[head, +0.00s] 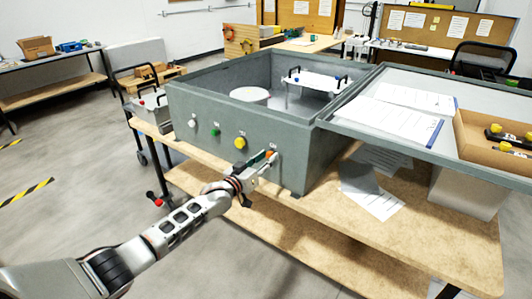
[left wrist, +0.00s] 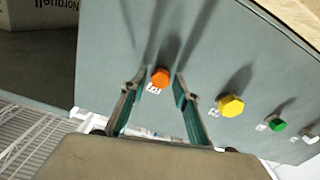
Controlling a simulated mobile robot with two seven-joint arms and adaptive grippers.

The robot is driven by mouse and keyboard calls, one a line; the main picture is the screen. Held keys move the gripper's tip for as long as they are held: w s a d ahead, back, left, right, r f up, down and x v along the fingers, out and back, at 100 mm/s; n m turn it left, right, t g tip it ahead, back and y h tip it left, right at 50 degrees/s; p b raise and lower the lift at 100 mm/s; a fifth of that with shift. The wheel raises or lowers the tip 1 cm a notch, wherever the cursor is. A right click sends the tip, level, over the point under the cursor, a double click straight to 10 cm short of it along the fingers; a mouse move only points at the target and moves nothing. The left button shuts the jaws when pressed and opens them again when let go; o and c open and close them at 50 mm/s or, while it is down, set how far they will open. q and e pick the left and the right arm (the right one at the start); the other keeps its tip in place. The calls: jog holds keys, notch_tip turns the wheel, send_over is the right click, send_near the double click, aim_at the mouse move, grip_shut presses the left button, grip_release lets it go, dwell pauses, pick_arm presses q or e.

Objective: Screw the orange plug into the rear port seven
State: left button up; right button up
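The orange plug (left wrist: 160,78) sits at a port on the grey wall of the analyser housing (head: 205,150), above a small white label. In the head view only part of the orange plug (head: 270,154) shows, behind the fingers. My left gripper (left wrist: 158,84) has its fingers on either side of the plug, with a small gap on each side. In the head view the left gripper (head: 264,163) is right at the housing wall. How deep the plug sits in the port cannot be seen. My right gripper is not in view.
A yellow plug (head: 240,143), a green plug (head: 215,132) and a white plug (head: 192,123) line the same wall. The housing stands on a wooden bench (head: 400,245). A cardboard tray (head: 475,150) lies on the grey panel at the right.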

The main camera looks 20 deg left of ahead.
pick_arm(q)
jog(key=shift+n, duration=1.1)
jog(key=n, duration=0.4)
jog(key=shift+f, duration=0.1)
jog(key=n+b, duration=0.1)
jog(key=n, duration=0.4)
jog(key=shift+f+n, duration=0.1)
jog(key=shift+n, duration=0.2)
jog(key=n, duration=0.4)
jog(key=shift+b, duration=0.4)
jog(key=shift+c, duration=0.7)
grip_shut()
